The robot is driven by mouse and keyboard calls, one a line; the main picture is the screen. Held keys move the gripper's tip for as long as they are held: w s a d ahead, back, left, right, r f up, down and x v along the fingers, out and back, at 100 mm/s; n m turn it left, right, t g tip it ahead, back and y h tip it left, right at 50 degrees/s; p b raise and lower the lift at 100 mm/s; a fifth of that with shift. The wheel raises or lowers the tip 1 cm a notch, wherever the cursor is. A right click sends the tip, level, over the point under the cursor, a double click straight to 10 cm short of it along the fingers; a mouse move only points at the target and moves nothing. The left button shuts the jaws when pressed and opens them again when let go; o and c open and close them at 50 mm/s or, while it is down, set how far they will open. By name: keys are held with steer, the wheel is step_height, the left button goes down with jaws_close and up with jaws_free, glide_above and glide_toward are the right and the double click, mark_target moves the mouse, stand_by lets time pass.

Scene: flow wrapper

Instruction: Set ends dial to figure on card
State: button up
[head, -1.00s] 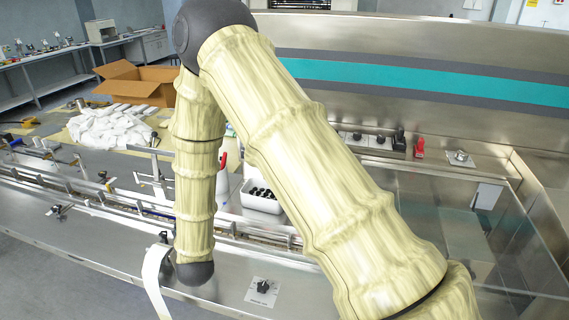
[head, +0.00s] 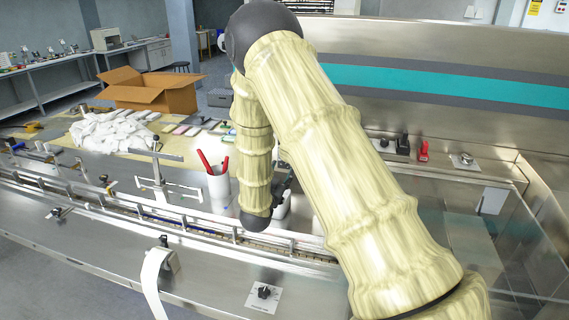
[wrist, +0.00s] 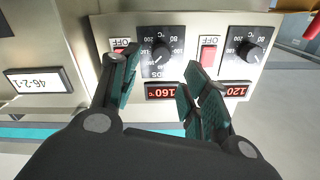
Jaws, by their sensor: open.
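In the wrist view, the ends dial (wrist: 160,56) is a black knob with a scale on a metal panel. Its label is partly hidden, leaving "DS". A red display reading 160°C (wrist: 166,90) sits under it. My gripper (wrist: 160,70) is open, with one finger left of the knob and the other to its lower right; I see no contact. A framed white card (wrist: 36,82) at the left seems to read "46-2-1". The knob's pointer setting is too small to read. In the head view my arm hides most of the gripper.
A second dial (wrist: 247,50) and its display (wrist: 237,91) are at the right in the wrist view. Red switches stand beside each dial, one (wrist: 207,52) close to my right finger. In the head view, a white holder with red-handled tools (head: 219,187) stands left of my arm.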

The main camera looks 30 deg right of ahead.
steer(key=p+x, duration=0.2)
steer(key=x, duration=0.4)
steer(key=shift+w, duration=0.1)
steer(key=c, duration=1)
